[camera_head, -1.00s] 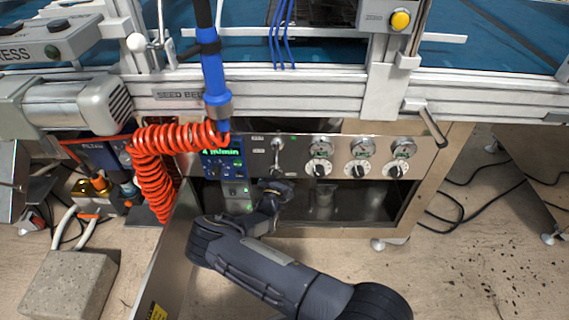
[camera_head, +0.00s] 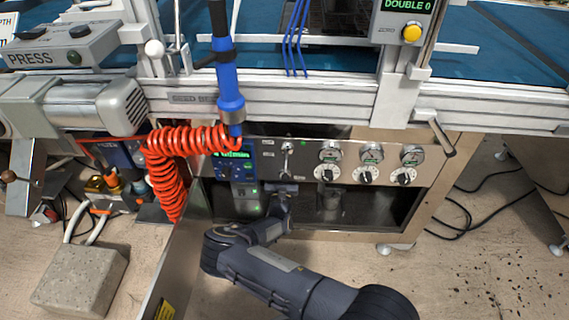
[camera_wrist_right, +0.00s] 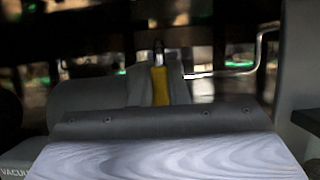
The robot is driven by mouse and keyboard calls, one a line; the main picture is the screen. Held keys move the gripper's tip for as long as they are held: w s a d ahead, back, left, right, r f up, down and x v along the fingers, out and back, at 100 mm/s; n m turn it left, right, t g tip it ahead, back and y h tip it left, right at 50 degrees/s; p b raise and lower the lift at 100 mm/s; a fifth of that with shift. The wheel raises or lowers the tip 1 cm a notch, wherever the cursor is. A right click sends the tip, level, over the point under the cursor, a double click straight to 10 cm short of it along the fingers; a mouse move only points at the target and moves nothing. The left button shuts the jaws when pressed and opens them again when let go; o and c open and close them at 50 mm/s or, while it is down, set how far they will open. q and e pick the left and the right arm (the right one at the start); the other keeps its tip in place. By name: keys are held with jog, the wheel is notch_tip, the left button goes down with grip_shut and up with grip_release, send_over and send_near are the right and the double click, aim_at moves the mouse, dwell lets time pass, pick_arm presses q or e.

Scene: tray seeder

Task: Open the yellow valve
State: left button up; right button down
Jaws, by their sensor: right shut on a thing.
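My right arm comes in from the bottom right of the head view. Its gripper (camera_head: 282,188) is in front of the open cabinet bay, just below the control panel. In the right wrist view a yellow handle (camera_wrist_right: 160,86) with a metal loop at its end stands between the grey fingers, and the right gripper is shut on it. That view is dark and blurred. In the head view I cannot make out this yellow handle; the gripper covers that spot. My left gripper is not in view.
The steel panel carries a metal lever (camera_head: 288,150), several dials (camera_head: 367,177) and a blue flow display (camera_head: 233,163). A coiled orange hose (camera_head: 165,172) hangs to the left. An open cabinet door (camera_head: 172,262) stands left of my arm. A concrete block (camera_head: 80,280) lies on the floor.

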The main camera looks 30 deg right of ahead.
dwell(0.4)
jog(key=c, duration=1.4)
grip_release()
jog(key=shift+s+a+f, duration=0.1)
jog(key=shift+s+a, duration=0.1)
jog(key=p+v, duration=0.1)
jog(key=v, duration=0.6)
jog(key=shift+p, duration=0.3)
jog(key=shift+s+a+f, duration=0.1)
jog(key=shift+s, duration=0.1)
